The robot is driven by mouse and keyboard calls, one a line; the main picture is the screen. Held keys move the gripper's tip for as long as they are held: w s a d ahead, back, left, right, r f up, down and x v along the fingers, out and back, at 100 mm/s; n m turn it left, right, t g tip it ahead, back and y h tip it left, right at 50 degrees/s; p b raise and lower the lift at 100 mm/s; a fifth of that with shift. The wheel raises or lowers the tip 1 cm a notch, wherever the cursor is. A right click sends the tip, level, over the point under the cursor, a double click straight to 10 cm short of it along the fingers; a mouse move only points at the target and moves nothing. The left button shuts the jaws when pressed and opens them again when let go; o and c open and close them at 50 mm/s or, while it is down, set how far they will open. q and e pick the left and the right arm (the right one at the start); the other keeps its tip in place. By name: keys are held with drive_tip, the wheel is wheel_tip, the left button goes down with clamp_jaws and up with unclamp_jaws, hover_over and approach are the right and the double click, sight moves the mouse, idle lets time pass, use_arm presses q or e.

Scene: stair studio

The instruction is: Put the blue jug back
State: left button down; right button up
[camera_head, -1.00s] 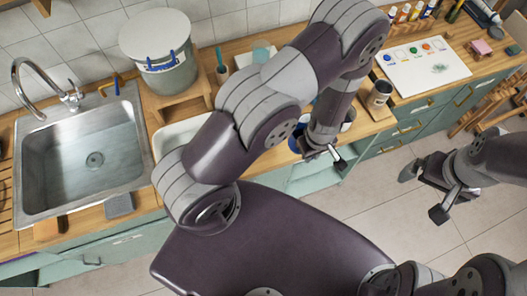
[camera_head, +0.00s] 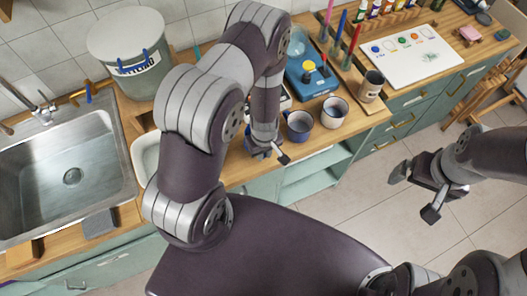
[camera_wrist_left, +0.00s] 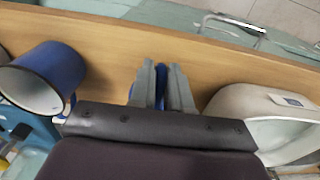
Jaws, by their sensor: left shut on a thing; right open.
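My left gripper (camera_head: 268,153) is over the front part of the wooden counter, left of the mugs. In the left wrist view my left gripper (camera_wrist_left: 161,88) is shut on a narrow blue thing (camera_wrist_left: 160,82); only a sliver shows between the fingers, so I cannot tell if it is the jug. A dark blue mug or jug (camera_head: 300,125) with a pale inside stands on the counter; it also shows in the left wrist view (camera_wrist_left: 52,72), apart from my fingers. My right gripper (camera_head: 425,190) is open and empty over the floor.
A white basin (camera_wrist_left: 270,110) is beside my left gripper. A blue scale-like device (camera_head: 312,80) stands behind the mugs. A lidded grey bin (camera_head: 132,60) and metal sink (camera_head: 70,175) are at left. A brown cup (camera_head: 371,86) and paint board (camera_head: 413,57) are at right.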

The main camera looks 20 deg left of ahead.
use_arm(q)
drive_tip(key=shift+s+f, duration=0.1)
drive_tip(key=shift+f, duration=0.05)
drive_tip(key=c, duration=1.1)
unclamp_jaws()
